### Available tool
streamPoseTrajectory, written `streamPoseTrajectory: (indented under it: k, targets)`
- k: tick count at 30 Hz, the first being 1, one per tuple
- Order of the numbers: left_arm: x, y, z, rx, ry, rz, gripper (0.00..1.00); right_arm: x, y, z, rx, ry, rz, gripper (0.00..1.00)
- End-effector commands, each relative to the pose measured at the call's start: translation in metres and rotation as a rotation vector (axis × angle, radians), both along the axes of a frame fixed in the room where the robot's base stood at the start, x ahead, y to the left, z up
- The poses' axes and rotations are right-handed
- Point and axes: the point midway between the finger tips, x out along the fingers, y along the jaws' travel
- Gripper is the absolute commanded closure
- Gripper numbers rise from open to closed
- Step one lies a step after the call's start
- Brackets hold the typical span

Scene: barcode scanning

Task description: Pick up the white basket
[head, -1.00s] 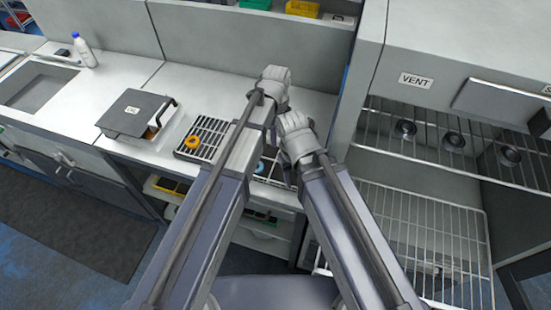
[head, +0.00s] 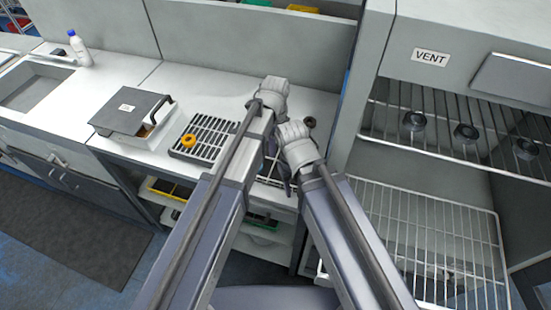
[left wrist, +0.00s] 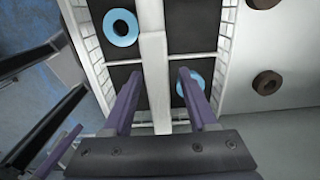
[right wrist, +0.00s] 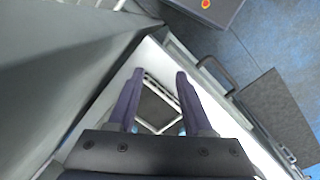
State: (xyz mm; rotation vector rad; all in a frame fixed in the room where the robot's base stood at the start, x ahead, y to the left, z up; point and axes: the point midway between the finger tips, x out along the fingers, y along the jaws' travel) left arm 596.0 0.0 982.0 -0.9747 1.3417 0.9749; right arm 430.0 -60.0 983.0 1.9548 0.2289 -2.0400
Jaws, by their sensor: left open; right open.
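The white basket shows in the left wrist view, with a pale central bar (left wrist: 153,45), ribbed white side walls and dark compartments. Blue rings (left wrist: 121,27) lie in it. My left gripper (left wrist: 159,75) is open, its fingers on either side of the bar; contact cannot be told. My right gripper (right wrist: 158,76) is open over a small white-edged frame, probably part of the basket, showing between its fingers. In the head view my arms hide most of the basket, and both sets of fingertips are hidden.
A black slatted rack (head: 216,128) with an orange ring (head: 189,139) and a grey-lidded box (head: 130,110) stand left on the counter. Brown rings (left wrist: 267,82) lie beside the basket. A vented cabinet (head: 430,85) with wire shelves (head: 435,230) stands close on the right.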

Motion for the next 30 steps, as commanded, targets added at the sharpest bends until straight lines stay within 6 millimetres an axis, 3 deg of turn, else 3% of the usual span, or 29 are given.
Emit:
streamPoseTrajectory:
  k: [26,30]
  targets:
    - [0.0000,-0.0001,-0.0041,0.000,0.000,0.000,0.41,0.0000,0.0000,-0.0041,0.000,0.000,0.000,0.50]
    - [0.0000,0.0000,-0.0041,0.000,0.000,0.000,0.55,0.0000,0.0000,-0.0041,0.000,0.000,0.000,0.50]
